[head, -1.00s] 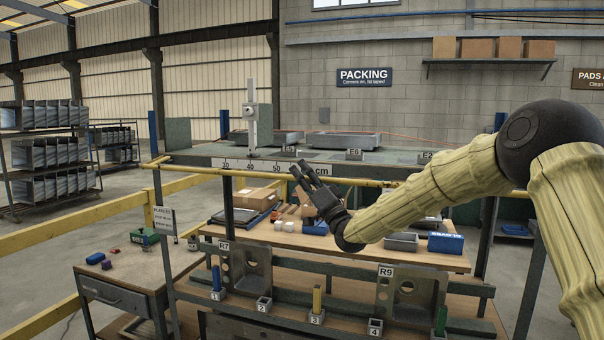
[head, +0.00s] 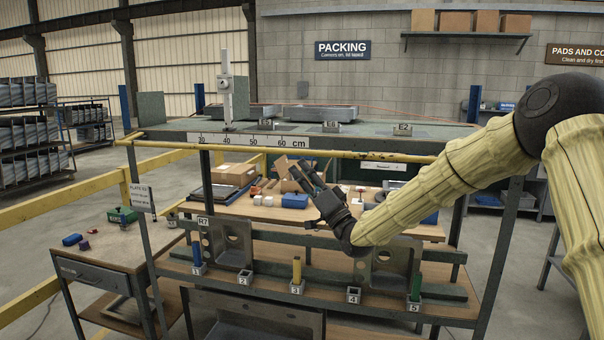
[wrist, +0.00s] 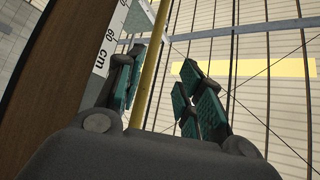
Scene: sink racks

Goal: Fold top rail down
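The top rail (head: 230,149) is a yellow bar along the front of the upper shelf, beneath the cm scale. My gripper (head: 296,170) appears just below the rail in the head view, right of the 60 mark. In the wrist view the rail (wrist: 150,72) runs lengthwise through the gap between the two fingers of my gripper (wrist: 160,92), closer to the left finger. The fingers are apart and not closed on it. I cannot tell the depth between fingers and rail, or whether they touch.
The upper shelf (head: 180,134) carries a height gauge (head: 226,92) and tagged blocks. Below are a workbench (head: 275,212) with boxes and a lower rack with metal panels (head: 232,243) and numbered sockets. A side table (head: 105,262) stands at left.

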